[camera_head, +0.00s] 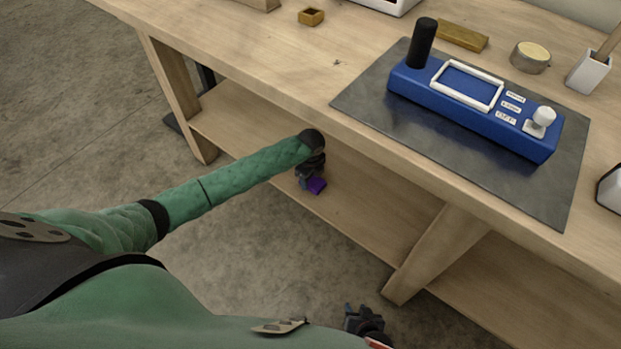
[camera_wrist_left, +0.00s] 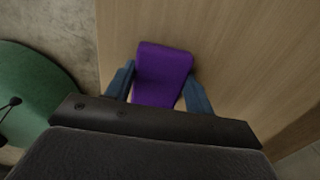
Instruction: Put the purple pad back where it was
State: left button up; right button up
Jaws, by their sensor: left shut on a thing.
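The purple pad (camera_head: 317,186) is at the end of my left arm in the head view, over the lower shelf of the wooden workbench. In the left wrist view the purple pad (camera_wrist_left: 162,72) sits between the two fingers of my left gripper (camera_wrist_left: 158,88), which is shut on it. My left gripper (camera_head: 312,180) is partly hidden by its own wrist in the head view. I cannot tell whether the pad touches the shelf. My right gripper (camera_head: 362,318) shows at the bottom edge of the head view, away from the pad; its jaws are unclear.
The lower shelf (camera_head: 375,215) is bare around the pad. Bench legs (camera_head: 435,250) stand at both sides of this bay. Above, the benchtop holds a dark mat (camera_head: 375,90) with a blue device (camera_head: 470,105), a small wooden box (camera_head: 311,16) and a round tin (camera_head: 530,57).

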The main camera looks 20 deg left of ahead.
aim_at(311, 180)
pick_arm(q)
jog(key=o, duration=0.9)
jog(key=shift+f, duration=0.1)
jog(key=shift+o, duration=0.2)
notch_tip(311, 180, up, 12)
jog(key=p, duration=0.1)
